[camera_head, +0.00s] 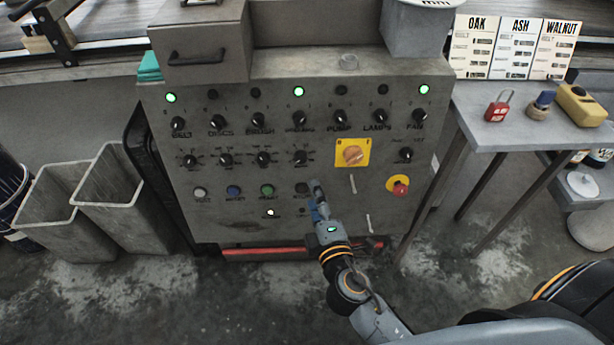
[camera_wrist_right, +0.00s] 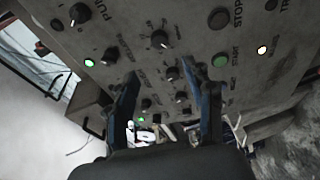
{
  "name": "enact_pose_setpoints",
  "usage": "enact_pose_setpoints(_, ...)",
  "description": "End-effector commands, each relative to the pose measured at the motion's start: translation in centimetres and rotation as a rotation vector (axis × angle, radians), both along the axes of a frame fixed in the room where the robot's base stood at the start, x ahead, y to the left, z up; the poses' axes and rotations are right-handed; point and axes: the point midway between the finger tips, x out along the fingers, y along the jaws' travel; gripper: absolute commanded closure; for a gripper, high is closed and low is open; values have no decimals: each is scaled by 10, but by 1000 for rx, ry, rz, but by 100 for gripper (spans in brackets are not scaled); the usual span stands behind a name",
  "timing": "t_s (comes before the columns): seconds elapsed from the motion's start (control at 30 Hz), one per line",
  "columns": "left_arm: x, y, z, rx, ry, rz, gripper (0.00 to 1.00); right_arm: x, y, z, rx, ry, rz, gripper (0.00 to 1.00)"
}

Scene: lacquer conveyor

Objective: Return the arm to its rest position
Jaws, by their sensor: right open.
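My right arm comes up from the lower right in the head view, and its gripper (camera_head: 318,200) is at the lower middle of the grey control panel (camera_head: 225,205). It hides part of the panel near the STOP button. In the right wrist view the gripper (camera_wrist_right: 165,100) shows two dark blue fingers spread apart with nothing between them. The panel fills the background there, with the green START button (camera_wrist_right: 221,61) beside the right finger and the STOP button (camera_wrist_right: 219,18) above it. I cannot tell whether a finger touches the panel. My left gripper does not show.
A side table (camera_head: 520,125) at right holds a red padlock (camera_head: 498,106) and a yellow device (camera_head: 581,104). Grey bins (camera_head: 62,215) stand at left. The panel carries several knobs, a yellow-plated orange switch (camera_head: 352,153) and a red emergency button (camera_head: 398,186). Floor before the panel is clear at left.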

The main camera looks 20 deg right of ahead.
Motion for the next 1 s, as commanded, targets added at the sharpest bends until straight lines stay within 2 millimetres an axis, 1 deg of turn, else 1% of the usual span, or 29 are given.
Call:
enact_pose_setpoints(0.17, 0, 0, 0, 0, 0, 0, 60, 0, 0, 0, 0, 1, 0, 47)
enact_pose_setpoints(0.23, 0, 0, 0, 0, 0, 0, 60, 0, -1, -5, 9, 12, -4, 47)
enact_pose_setpoints(0.27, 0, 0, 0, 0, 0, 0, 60, -1, -2, -10, 19, 24, -7, 47)
enact_pose_setpoints(0.33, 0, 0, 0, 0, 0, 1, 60, -3, -6, -32, 65, 75, -26, 47)
enact_pose_setpoints(0.37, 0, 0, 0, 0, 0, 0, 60, -5, -9, -46, 93, 106, -38, 47)
enact_pose_setpoints(0.47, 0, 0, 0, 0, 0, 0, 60, -19, -21, -106, 227, 251, -105, 47)
enact_pose_setpoints(0.5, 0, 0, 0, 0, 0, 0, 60, -29, -26, -135, 292, 319, -143, 47)
enact_pose_setpoints(0.57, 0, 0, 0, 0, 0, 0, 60, -47, -34, -177, 390, 424, -210, 47)
enact_pose_setpoints(0.6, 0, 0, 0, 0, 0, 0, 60, -61, -38, -204, 457, 492, -258, 47)
enact_pose_setpoints(0.67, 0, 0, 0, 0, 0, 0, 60, -85, -44, -242, 552, 589, -336, 47)
enact_pose_setpoints(0.7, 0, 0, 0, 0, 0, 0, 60, -101, -46, -264, 612, 650, -388, 47)
enact_pose_setpoints(0.77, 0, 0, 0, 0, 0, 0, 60, -126, -49, -293, 696, 731, -467, 47)
enact_pose_setpoints(0.8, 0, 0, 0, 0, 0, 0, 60, -143, -50, -310, 746, 779, -518, 47)
enact_pose_setpoints(0.87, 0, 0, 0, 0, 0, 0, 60, -167, -50, -332, 817, 847, -592, 47)
enact_pose_setpoints(0.9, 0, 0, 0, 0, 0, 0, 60, -183, -51, -345, 861, 887, -643, 47)
enact_pose_setpoints(0.97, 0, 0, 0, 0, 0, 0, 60, -205, -50, -362, 925, 944, -715, 47)
enact_pose_setpoints(1.0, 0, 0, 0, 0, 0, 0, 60, -221, -49, -372, 968, 981, -767, 47)
